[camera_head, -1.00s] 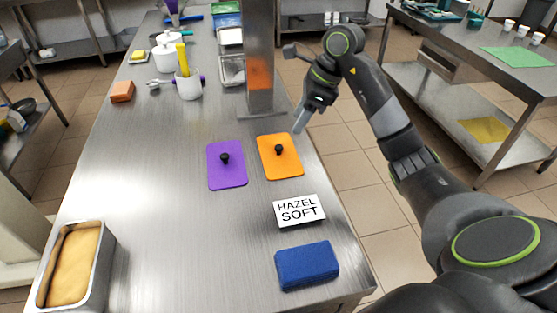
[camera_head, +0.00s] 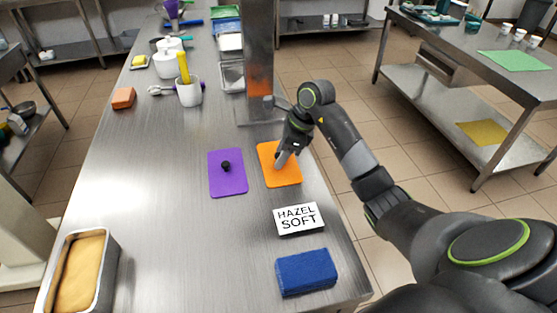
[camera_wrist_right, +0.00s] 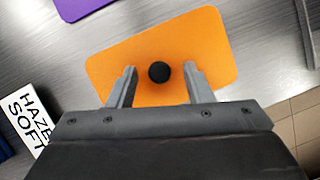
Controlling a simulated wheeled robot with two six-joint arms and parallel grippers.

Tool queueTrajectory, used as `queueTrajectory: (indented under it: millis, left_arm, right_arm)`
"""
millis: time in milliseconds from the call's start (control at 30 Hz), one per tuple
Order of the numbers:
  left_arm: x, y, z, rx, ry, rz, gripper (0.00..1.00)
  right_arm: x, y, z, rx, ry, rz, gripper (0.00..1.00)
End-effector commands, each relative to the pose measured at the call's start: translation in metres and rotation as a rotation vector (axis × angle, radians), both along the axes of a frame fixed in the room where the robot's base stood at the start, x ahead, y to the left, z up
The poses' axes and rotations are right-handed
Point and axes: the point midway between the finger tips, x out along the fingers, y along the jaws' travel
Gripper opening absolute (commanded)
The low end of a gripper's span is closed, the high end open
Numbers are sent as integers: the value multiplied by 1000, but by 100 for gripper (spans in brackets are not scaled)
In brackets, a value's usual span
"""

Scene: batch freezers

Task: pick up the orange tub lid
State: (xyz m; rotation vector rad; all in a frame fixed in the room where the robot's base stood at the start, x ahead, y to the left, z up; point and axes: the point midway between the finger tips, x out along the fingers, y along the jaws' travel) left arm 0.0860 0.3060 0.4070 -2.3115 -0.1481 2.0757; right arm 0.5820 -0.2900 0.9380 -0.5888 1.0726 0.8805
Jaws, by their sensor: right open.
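The orange tub lid (camera_head: 286,176) lies flat on the steel table, right of the purple lid (camera_head: 228,184). In the right wrist view the orange lid (camera_wrist_right: 190,40) shows its round black knob (camera_wrist_right: 159,72) near the middle. My right gripper (camera_head: 279,163) is over the orange lid and hides its knob in the head view. In the right wrist view my right gripper (camera_wrist_right: 160,75) is open, with one finger on each side of the knob and gaps between. The height of the fingertips above the lid is hard to tell. My left gripper is not in view.
A "HAZEL SOFT" card (camera_head: 299,219) and a blue sponge-like block (camera_head: 306,272) lie nearer on the table. A steel post (camera_head: 259,60) stands behind the lids. A metal pan (camera_head: 107,265) is at the front left. The table's middle left is clear.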

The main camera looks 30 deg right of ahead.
Motion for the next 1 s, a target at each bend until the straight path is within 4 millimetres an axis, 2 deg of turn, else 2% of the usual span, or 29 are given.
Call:
queueTrajectory:
  millis: [67, 400, 633, 733, 867, 1000]
  left_arm:
    - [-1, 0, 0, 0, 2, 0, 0]
    - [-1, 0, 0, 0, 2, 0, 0]
    - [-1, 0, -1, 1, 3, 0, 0]
    - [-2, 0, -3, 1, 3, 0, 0]
    - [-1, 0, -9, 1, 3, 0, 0]
    - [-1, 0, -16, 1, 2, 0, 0]
  right_arm:
    - [0, 0, 0, 0, 0, 0, 44]
    - [0, 0, 0, 0, 0, 0, 0]
    - [0, 0, 1, 0, -1, 0, 0]
    - [1, -1, 8, -1, -2, 0, 0]
    - [1, -1, 29, -2, -7, 0, 0]
    - [1, -1, 62, -2, -7, 0, 0]
